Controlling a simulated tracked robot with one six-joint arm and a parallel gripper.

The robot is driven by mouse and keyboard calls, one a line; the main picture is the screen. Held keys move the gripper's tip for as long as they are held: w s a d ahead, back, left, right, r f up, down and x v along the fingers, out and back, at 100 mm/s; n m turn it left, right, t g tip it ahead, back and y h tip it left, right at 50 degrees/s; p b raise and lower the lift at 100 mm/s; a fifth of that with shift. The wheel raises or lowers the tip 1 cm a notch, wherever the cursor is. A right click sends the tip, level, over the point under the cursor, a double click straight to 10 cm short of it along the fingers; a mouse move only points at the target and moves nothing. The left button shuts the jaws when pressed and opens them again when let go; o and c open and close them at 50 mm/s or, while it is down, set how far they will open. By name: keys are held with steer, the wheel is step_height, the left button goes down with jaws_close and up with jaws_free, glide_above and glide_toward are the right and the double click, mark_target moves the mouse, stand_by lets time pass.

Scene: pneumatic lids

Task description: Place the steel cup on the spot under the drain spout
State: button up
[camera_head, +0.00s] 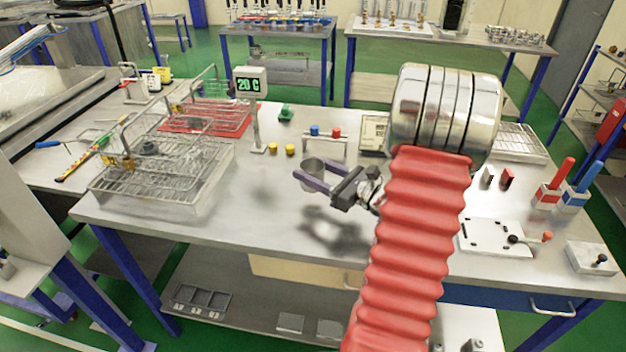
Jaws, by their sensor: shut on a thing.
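My gripper (306,182) is shut on a small grey steel cup (320,168), with a purple-grey finger on either side of it. The cup looks upright and its open top faces up. It is held above the middle of the steel table (270,222), and a dark shadow falls on the tabletop below. I cannot clearly make out a drain spout or a marked spot under one.
A second wire basket on a red mat (206,118) and a "20 C" display (249,82) stand behind. A white plate (494,237) and levers are right. The front-middle tabletop is clear.

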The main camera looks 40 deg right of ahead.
steer(key=shift+r, duration=2.6)
